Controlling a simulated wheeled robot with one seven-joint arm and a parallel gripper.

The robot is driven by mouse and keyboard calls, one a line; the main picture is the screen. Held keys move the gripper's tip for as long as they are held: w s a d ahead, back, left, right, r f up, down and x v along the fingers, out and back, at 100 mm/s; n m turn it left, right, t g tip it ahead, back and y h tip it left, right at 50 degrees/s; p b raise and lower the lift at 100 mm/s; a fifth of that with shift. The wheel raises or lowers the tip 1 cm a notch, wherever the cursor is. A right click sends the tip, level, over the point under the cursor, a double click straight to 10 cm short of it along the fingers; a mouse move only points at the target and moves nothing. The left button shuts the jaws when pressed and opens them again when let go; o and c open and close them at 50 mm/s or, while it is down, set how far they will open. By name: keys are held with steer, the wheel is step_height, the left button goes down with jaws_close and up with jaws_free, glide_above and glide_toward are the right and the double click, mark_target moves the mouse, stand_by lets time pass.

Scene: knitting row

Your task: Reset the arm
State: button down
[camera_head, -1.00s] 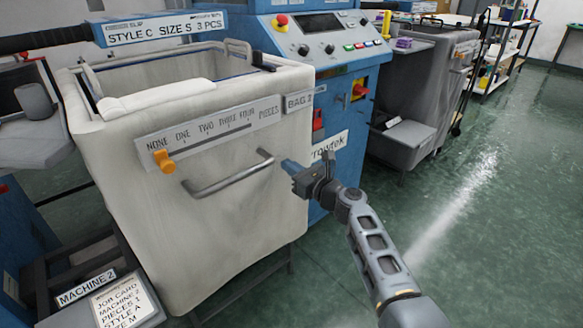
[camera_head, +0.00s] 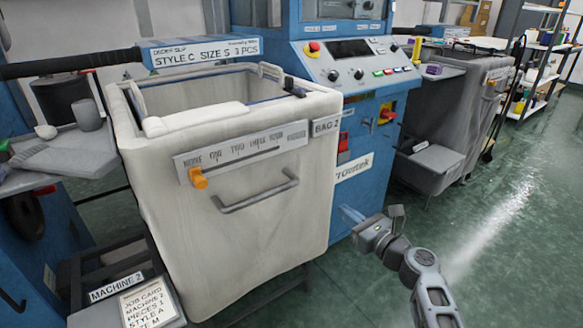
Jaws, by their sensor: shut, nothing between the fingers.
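My gripper (camera_head: 350,214) is at the lower middle right of the head view, in front of the blue machine (camera_head: 350,120) and to the right of the white cloth bag bin (camera_head: 240,215). Its fingers are shut and hold nothing. It is apart from the bin's grey handle (camera_head: 256,192).
The bag bin has a slider scale with an orange knob (camera_head: 198,178) at its left end, near NONE. A job card (camera_head: 150,305) lies at lower left. A grey bin (camera_head: 436,165) stands right of the machine. Green floor (camera_head: 500,260) is clear at right.

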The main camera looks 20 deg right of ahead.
steer(key=s+a+f+n+g+h+p, duration=0.15)
steer(key=s+n, duration=0.25)
steer(key=s, duration=0.5)
steer(key=s+a+f+n+g+h+p, duration=0.1)
steer(key=s+a+f+n+p, duration=0.15)
steer(key=s+n, duration=0.45)
steer(key=s+a+f+n+g+h+p, duration=0.1)
steer(key=s+f+n+g+h, duration=0.15)
steer(key=s, duration=0.85)
steer(key=s+a+r+n+t+p, duration=0.1)
steer(key=s+r+n, duration=0.3)
steer(key=s, duration=0.2)
steer(key=s+a+r+n+p, duration=0.1)
steer(key=s+a+r+n, duration=0.2)
steer(key=s, duration=0.4)
steer(key=s+a+r+n+p, duration=0.1)
steer(key=s+r+n, duration=0.4)
steer(key=r, duration=0.4)
steer(key=s+a+r+n+t+p, duration=0.1)
steer(key=s+r+n+p, duration=0.1)
steer(key=s+r+n, duration=0.3)
step_height(320, 180, up, 4)
steer(key=shift+s+a+r+n, duration=0.15)
steer(key=shift+a+n, duration=0.2)
steer(key=shift+n, duration=0.9)
